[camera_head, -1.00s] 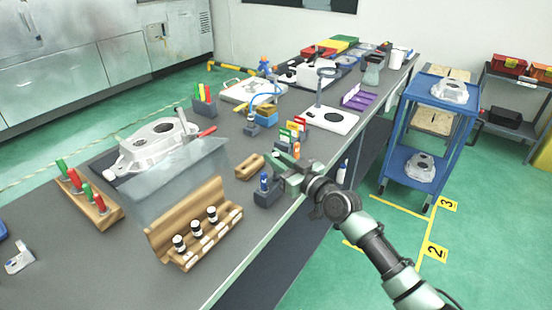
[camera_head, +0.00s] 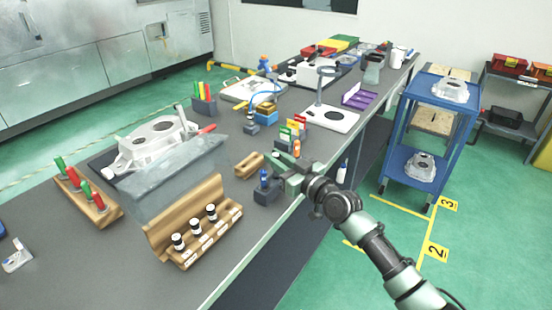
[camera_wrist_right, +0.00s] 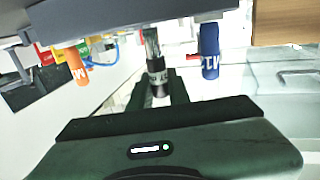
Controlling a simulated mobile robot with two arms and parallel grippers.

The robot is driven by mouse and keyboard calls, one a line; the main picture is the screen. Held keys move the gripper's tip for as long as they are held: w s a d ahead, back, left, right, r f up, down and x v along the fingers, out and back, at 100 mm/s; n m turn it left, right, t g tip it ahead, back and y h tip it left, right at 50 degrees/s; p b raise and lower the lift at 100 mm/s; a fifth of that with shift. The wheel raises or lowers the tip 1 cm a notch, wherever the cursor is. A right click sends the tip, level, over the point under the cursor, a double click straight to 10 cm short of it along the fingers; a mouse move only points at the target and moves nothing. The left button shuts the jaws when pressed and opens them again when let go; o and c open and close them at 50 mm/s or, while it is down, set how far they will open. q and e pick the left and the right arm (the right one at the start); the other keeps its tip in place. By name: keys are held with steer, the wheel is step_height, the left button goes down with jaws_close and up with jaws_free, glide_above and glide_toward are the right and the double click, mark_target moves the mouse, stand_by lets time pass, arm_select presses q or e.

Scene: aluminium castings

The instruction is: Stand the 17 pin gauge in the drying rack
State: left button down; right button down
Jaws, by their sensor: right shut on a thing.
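My right gripper (camera_head: 284,166) is over the front edge of the bench. In the right wrist view it is shut on a slim pin gauge (camera_wrist_right: 155,68), metallic at one end and dark with a pale ring at the other. I take it to be the 17 pin gauge, but its number is not readable. In the head view the gripper hides most of it. A wooden rack (camera_head: 103,217) with red and green handled gauges stands at the left. I cannot tell for certain which holder is the drying rack. My left gripper is not in view.
A dark block with a blue gauge (camera_head: 264,178) stands close beside the gripper; the gauge also shows in the wrist view (camera_wrist_right: 210,50). An orange gauge (camera_wrist_right: 75,66) is nearby. A small wooden block (camera_head: 249,165) and a wooden case (camera_head: 160,240) with black-and-white gauges are left of it.

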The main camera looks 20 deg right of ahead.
steer(key=shift+f+b, duration=2.05)
steer(key=shift+f, duration=0.1)
steer(key=c, duration=1.3)
jaws_free()
steer(key=shift+o, duration=0.2)
steer(key=p+v, duration=0.1)
steer(key=v, duration=0.6)
steer(key=shift+s, duration=0.4)
steer(key=shift+d, duration=0.2)
